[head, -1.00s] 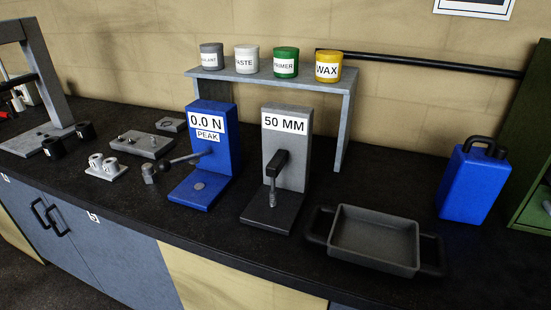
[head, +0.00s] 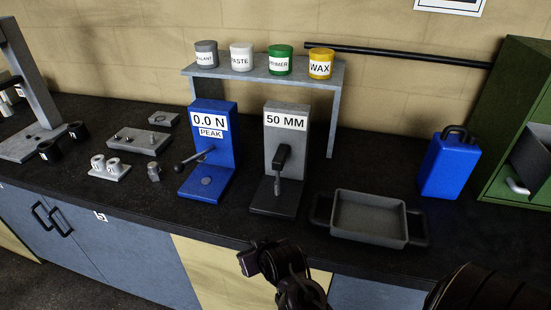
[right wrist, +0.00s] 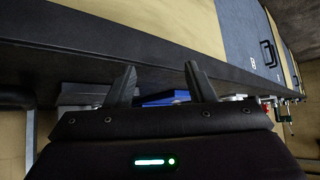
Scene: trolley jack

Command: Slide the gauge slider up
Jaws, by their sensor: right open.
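The grey gauge (head: 301,143) labelled "50 MM" stands upright on the counter in the head view. Its dark slider (head: 283,157) sits partway up the front face, with a thin lighter rod below it above the black base. My right gripper (head: 258,260) shows at the bottom of the head view, in front of the counter edge, lower than the gauge and apart from it. In the right wrist view its two fingers (right wrist: 160,76) are spread with nothing between them. My left gripper is not in view.
A blue force gauge (head: 213,155) with a black lever stands left of the grey gauge. A dark tray (head: 369,238) lies to the right. A shelf (head: 336,82) with several jars stands behind. A blue can (head: 448,166) and a green cabinet (head: 505,117) are farther right.

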